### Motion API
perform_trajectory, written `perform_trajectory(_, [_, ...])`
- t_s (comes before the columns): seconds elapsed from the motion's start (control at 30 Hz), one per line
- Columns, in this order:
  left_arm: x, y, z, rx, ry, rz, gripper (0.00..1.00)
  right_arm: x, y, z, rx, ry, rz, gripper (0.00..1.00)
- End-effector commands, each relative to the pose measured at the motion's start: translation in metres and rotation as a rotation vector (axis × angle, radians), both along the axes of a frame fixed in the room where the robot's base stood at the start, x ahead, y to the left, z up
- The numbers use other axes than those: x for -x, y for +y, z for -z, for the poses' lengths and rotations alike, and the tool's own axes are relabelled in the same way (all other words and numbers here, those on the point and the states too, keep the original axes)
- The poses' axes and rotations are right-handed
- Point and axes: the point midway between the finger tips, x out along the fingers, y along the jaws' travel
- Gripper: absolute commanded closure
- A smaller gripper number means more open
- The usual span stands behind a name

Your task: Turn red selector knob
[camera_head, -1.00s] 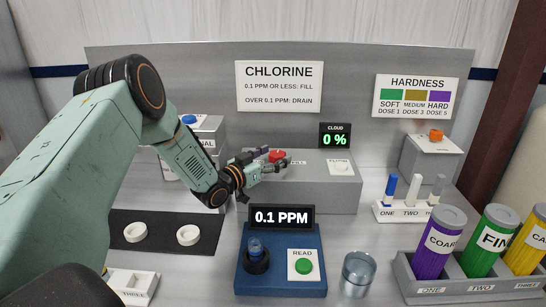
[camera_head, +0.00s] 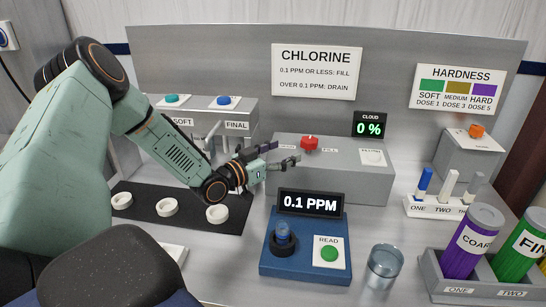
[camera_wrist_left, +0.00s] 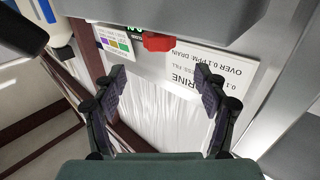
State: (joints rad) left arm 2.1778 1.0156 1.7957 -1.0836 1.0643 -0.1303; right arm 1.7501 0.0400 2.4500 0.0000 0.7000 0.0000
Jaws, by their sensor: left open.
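In the left wrist view the knob (camera_wrist_left: 158,42) shows at the top, beyond the fingertips. My left gripper (camera_head: 284,153) is open and empty, just left of the knob and apart from it. In the left wrist view its two fingers (camera_wrist_left: 161,78) are spread wide with nothing between them. The word on the label to the knob's left is partly hidden by the gripper. My right gripper is not in view.
The blue chlorine reader (camera_head: 305,255) shows 0.1 PPM in front. A glass beaker (camera_head: 384,268) stands beside it. Soft and final taps (camera_head: 212,130) are behind my arm.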

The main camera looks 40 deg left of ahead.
Motion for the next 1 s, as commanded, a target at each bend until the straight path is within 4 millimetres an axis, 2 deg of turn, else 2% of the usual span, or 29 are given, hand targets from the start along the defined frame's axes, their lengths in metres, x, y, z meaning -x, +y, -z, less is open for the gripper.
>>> perform_trajectory(0.1, [0.012, 0.002, -0.001, 0.006, -0.004, -0.003, 0.27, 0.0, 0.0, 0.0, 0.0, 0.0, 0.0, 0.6])
perform_trajectory(0.4, [0.029, 0.005, 0.0, 0.003, -0.001, -0.002, 0.27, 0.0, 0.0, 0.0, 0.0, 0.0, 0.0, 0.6])
perform_trajectory(1.0, [0.032, 0.004, -0.001, -0.001, 0.001, 0.002, 0.27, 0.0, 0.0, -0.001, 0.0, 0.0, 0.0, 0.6])
